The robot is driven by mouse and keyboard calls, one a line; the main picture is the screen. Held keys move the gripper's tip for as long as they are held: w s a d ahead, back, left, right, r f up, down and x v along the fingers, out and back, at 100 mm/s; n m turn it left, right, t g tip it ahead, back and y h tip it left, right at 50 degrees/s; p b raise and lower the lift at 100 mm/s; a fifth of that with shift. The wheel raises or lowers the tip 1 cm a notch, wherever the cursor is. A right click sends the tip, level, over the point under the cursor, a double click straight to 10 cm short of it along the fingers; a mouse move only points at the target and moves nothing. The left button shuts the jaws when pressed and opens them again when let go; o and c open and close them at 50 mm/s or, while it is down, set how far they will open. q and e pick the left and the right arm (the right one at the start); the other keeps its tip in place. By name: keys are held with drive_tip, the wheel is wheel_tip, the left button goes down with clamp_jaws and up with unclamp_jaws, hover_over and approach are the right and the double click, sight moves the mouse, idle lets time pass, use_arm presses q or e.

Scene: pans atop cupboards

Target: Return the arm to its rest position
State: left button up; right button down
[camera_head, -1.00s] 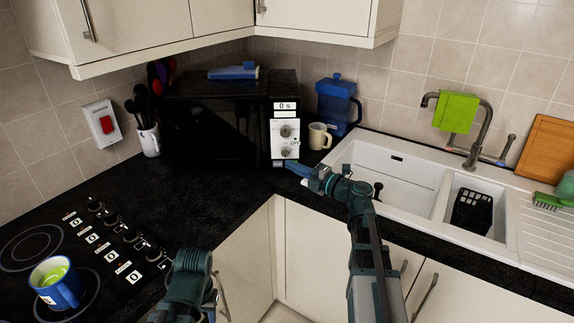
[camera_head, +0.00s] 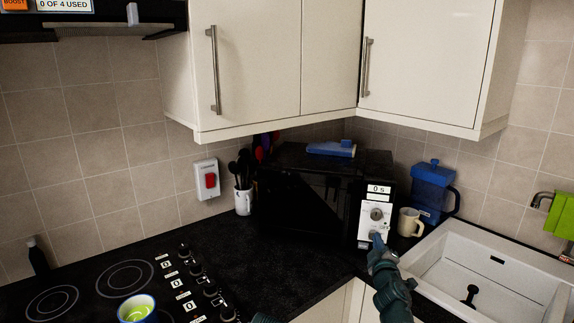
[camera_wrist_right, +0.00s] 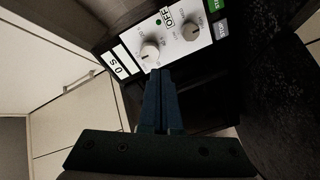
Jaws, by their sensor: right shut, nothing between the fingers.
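My right gripper (camera_head: 378,240) is in front of the lower part of the microwave's control panel, close to its lower knob. In the right wrist view the two blue fingers (camera_wrist_right: 158,100) are together with nothing between them, pointing at the panel (camera_wrist_right: 165,45) with its two knobs. I cannot tell whether the fingertips touch it. The black microwave (camera_head: 305,205) stands in the counter corner, and its display reads 0 s. Only a small dark piece of my left arm shows at the bottom edge of the head view; its gripper is out of view.
A cream mug (camera_head: 409,222) and a blue jug (camera_head: 432,190) stand right of the microwave, by the white sink (camera_head: 440,262). A hob (camera_head: 140,278) with a blue cup (camera_head: 137,308) is at lower left. Cupboards (camera_head: 255,60) hang above.

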drive_tip(key=s+a+f+m+g+h+p, duration=0.1)
drive_tip(key=s+a+f+m+g+p, duration=0.1)
drive_tip(key=s+a+f+m+g, duration=0.75)
drive_tip(key=s+a+f+n+g, duration=0.1)
drive_tip(key=s+a+f+g, duration=0.1)
drive_tip(key=s, duration=0.5)
drive_tip(key=s+a+f+n+g+y, duration=0.1)
drive_tip(key=s+a+f+g, duration=0.2)
drive_tip(key=s, duration=0.4)
drive_tip(key=s+a+f+n+g+y, duration=0.1)
drive_tip(key=s+a+f+g, duration=0.2)
drive_tip(key=s+a, duration=0.3)
drive_tip(key=shift+s+a+f+p, duration=0.3)
drive_tip(key=shift+s+f+p, duration=0.1)
drive_tip(key=shift+s+f, duration=0.2)
